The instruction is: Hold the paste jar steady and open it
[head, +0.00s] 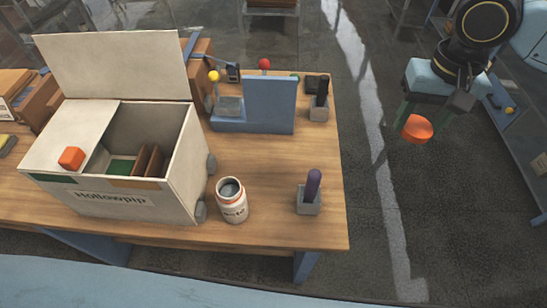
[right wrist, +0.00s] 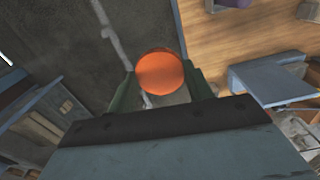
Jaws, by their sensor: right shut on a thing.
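The paste jar (head: 232,203) stands upright on the table, right of the big white box. It is white with an orange band near its neck, and its top is open, showing a grey inside. An orange lid (head: 417,128) is in my right gripper (head: 425,121), held over the floor to the right of the table, well apart from the jar. In the right wrist view the same orange lid (right wrist: 160,72) sits between the two green fingers of the right gripper (right wrist: 160,88). My left gripper is not in view.
The white box (head: 150,200) with its raised flap fills the table's left part. A purple-handled tool stands in a grey holder (head: 308,200) right of the jar. A blue stand (head: 268,106) is behind. Bare wood (head: 270,225) lies between jar and holder.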

